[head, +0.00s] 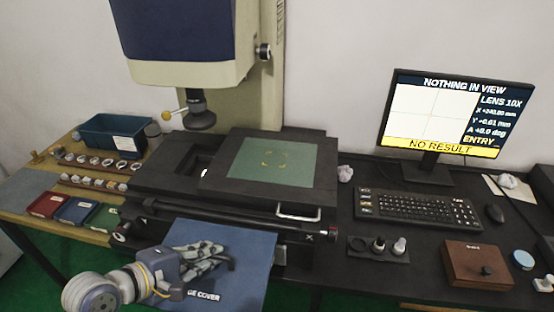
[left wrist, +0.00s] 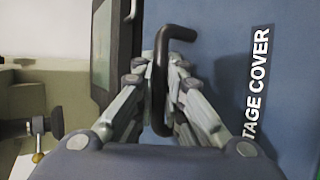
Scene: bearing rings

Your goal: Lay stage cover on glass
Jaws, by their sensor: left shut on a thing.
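The stage cover (head: 253,247) is a flat blue panel with white lettering, in front of the stage in the head view. It also fills the right of the left wrist view (left wrist: 222,60). My left gripper (head: 226,262) is over the cover and shut on its black bar handle (left wrist: 160,85); my fingers hide part of the lettering in the head view. The glass (head: 290,178) is a green-tinted pane with yellow corner marks, set in the black stage (head: 170,180). It is bare, and the cover is apart from it, nearer to me. My right gripper is not in view.
The lens (head: 200,115) hangs above the stage's left part. A metal handle (head: 298,215) sticks out at the stage front. A keyboard (head: 420,208) and monitor (head: 440,110) stand right. Rings on racks (head: 95,183), a blue bin (head: 112,135) and small trays (head: 75,210) lie left.

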